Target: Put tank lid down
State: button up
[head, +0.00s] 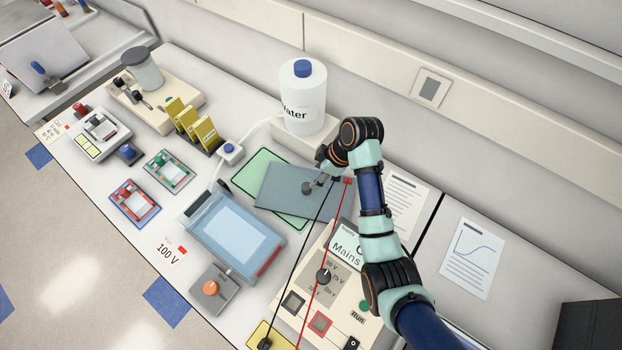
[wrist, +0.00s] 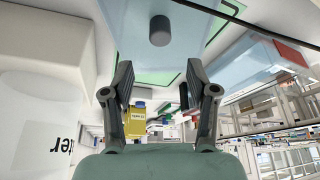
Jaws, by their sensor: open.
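The tank lid (head: 280,190) is a blue-grey see-through plate with a dark round knob. It appears to lie on a green-bordered mat (head: 260,160), askew to it and overhanging part of its edge. My gripper (head: 318,181) is by the lid's knob at the lid's right part. In the wrist view my gripper (wrist: 160,82) is open with nothing between its fingers. The lid (wrist: 185,60) and its knob (wrist: 160,30) are beyond the fingertips, and the knob is clear of them. The blue tank (head: 232,232) stands to the lower left of the lid.
A black lead (head: 298,265) and a red lead (head: 325,257) run across the power supply (head: 347,285). The white water bottle (head: 303,95) stands behind the lid. Yellow racks (head: 195,125) stand to the left. Bare bench shows at the right around the paper sheets.

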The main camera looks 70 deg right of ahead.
jog(key=shift+v, duration=1.15)
jog(key=w+a+r+t+h, duration=0.2)
jog(key=w+a+r, duration=0.2)
jog(key=w+a, duration=0.7)
jog(key=a+r+t, duration=0.2)
jog(key=a+r, duration=0.2)
jog(key=a, duration=0.5)
jog(key=a+r+m+t, duration=0.1)
jog(key=a+r, duration=0.4)
jog(key=a, duration=0.5)
jog(key=s+a+r+m+t+y, duration=0.1)
jog(key=a+r+t, duration=0.2)
jog(key=a, duration=0.6)
jog(key=shift+a+r, duration=0.3)
jog(key=shift+r, duration=0.7)
